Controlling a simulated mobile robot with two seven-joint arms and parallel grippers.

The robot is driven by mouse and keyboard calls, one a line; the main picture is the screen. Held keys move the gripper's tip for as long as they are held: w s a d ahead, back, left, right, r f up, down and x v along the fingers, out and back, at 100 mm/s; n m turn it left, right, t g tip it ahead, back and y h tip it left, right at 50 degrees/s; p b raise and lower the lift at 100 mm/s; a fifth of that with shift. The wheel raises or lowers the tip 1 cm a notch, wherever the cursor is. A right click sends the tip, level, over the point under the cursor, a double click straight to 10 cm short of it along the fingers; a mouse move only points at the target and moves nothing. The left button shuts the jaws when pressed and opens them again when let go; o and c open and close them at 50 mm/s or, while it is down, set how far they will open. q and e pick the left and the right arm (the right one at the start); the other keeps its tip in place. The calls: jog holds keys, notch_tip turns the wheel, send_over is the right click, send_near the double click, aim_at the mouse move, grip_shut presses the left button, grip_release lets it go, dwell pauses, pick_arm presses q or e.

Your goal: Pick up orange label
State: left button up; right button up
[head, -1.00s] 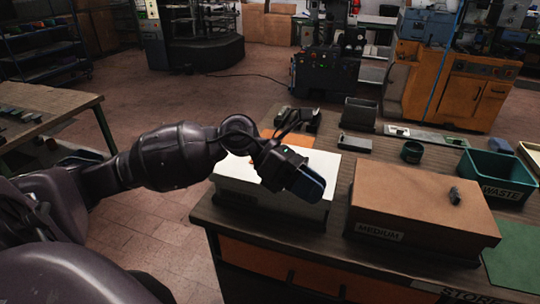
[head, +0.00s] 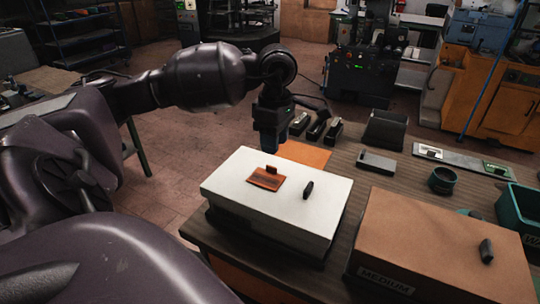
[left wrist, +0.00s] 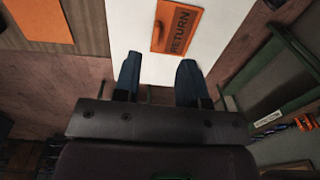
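The orange label (head: 264,181) lies on top of the white box (head: 225,179) and has a small raised orange tab at its far edge. In the left wrist view the label (left wrist: 181,27) reads "RETURN" and sits just beyond the fingertips. My left gripper (head: 272,145) points down above the far edge of the white box, behind the label. In the left wrist view its two blue fingers (left wrist: 158,74) are spread apart with nothing between them. My right gripper shows in neither current view.
A small black knob (head: 308,189) is on the white box, right of the label. A brown box marked "MEDIUM" (head: 425,232) stands to the right. An orange sheet (head: 305,153) and several dark tools lie behind the white box. A teal bin (head: 520,212) stands at the right edge.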

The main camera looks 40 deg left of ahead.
aim_at(273, 167)
pick_arm(q)
jog(key=shift+f, duration=1.15)
jog(key=shift+a+f, duration=0.15)
jog(key=shift+f, duration=2.45)
pick_arm(e)
jog(key=shift+w+a+r, duration=0.1)
jog(key=shift+w+r, duration=0.3)
jog(key=shift+r, duration=0.1)
pick_arm(q)
grip_shut()
pick_arm(e)
jog(key=shift+s+f, duration=0.35)
jog(key=shift+s, duration=0.15)
